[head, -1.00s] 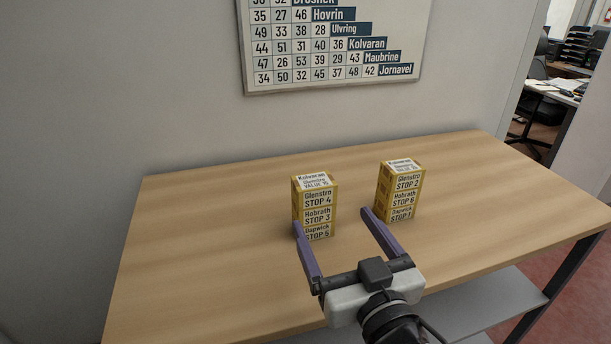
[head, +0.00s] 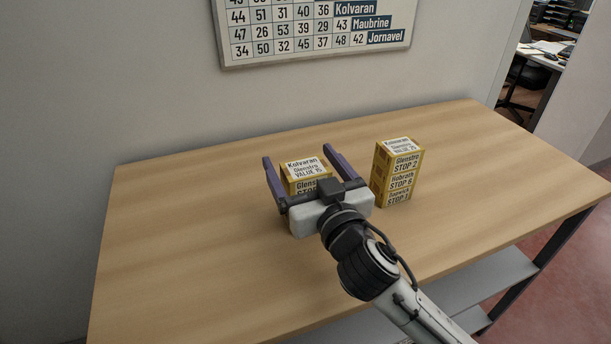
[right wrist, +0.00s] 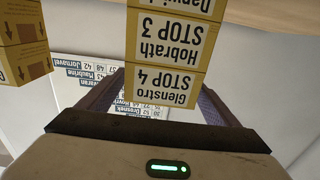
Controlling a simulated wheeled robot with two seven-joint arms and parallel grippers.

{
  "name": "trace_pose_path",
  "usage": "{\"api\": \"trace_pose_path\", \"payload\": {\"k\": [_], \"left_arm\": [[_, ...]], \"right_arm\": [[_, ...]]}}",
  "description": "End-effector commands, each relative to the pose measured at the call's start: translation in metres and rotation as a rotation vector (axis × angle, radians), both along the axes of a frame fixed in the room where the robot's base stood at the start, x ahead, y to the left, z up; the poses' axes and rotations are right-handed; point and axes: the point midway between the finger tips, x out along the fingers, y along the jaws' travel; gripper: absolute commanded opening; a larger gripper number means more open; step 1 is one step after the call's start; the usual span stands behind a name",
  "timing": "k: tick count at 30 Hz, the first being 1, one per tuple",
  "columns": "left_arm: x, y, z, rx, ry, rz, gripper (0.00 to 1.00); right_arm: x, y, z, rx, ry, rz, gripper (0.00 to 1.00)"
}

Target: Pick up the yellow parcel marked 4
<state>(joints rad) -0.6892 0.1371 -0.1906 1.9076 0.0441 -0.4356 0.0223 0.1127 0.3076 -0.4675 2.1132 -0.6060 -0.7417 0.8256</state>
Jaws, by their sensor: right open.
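My left gripper is not in view.
The wooden table (head: 180,250) is bare on the left and far right. A number board (head: 318,32) hangs on the wall behind.

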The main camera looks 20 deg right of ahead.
Motion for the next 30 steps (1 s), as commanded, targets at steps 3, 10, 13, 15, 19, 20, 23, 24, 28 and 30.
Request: {"api": "trace_pose_path", "payload": {"k": [3,10,13,15,19,20,23,24,28,30], "left_arm": [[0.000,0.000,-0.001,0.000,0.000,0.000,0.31],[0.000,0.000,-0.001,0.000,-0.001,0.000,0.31],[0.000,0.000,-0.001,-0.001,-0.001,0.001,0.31],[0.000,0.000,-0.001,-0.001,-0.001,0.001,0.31],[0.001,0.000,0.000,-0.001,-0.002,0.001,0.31],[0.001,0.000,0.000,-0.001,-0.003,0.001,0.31],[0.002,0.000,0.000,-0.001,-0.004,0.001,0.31],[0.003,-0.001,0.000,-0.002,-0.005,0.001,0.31],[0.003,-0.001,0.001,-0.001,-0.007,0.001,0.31],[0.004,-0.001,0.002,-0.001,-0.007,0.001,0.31]], "right_arm": [[0.016,0.000,0.000,-0.003,-0.001,-0.001,0.84],[0.022,0.001,-0.001,0.000,0.001,0.000,0.84],[0.021,0.001,-0.001,0.000,0.001,0.000,0.83],[0.021,0.001,-0.001,0.000,0.001,0.000,0.71],[0.021,0.001,-0.001,0.000,0.001,0.000,0.49],[0.021,0.001,-0.001,0.000,0.001,0.000,0.44],[0.021,0.001,0.000,0.000,-0.001,0.000,0.36],[0.021,0.001,0.000,0.000,-0.001,0.000,0.36],[0.021,0.001,0.002,0.000,-0.001,0.000,0.36],[0.021,0.001,0.007,0.001,-0.003,0.000,0.36]]}}
